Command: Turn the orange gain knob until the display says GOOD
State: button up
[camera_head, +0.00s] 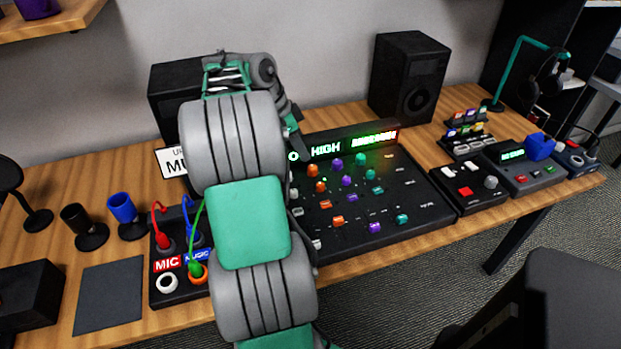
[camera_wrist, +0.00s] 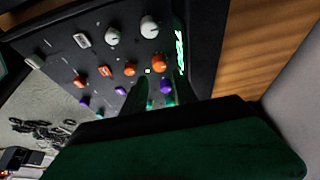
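The mixer (camera_head: 395,165) has a lit display bar (camera_head: 350,140) along its back; its green text reads "HIGH" after a letter O, and my arm hides the start. An orange knob (camera_head: 313,170) sits nearest the display, with another orange knob (camera_head: 320,186) in front of it. In the wrist view, the orange knob nearest the display (camera_wrist: 158,62) lies just beyond and between the fingertips of my gripper (camera_wrist: 162,78). The fingers are apart. I cannot tell whether they touch the knob.
White knobs (camera_wrist: 149,27) and purple knobs (camera_head: 337,165) stand close around the orange ones. A cable box (camera_head: 180,290) with plugged cables lies left of my arm. Speakers (camera_head: 409,75) stand behind the mixer; smaller devices (camera_head: 470,188) stand to its right.

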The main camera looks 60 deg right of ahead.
aim_at(312, 167)
jog(key=b+x, duration=0.1)
jog(key=x, duration=0.6)
jog(key=shift+s+d+f, duration=0.1)
jog(key=shift+s+f, duration=0.05)
grip_shut()
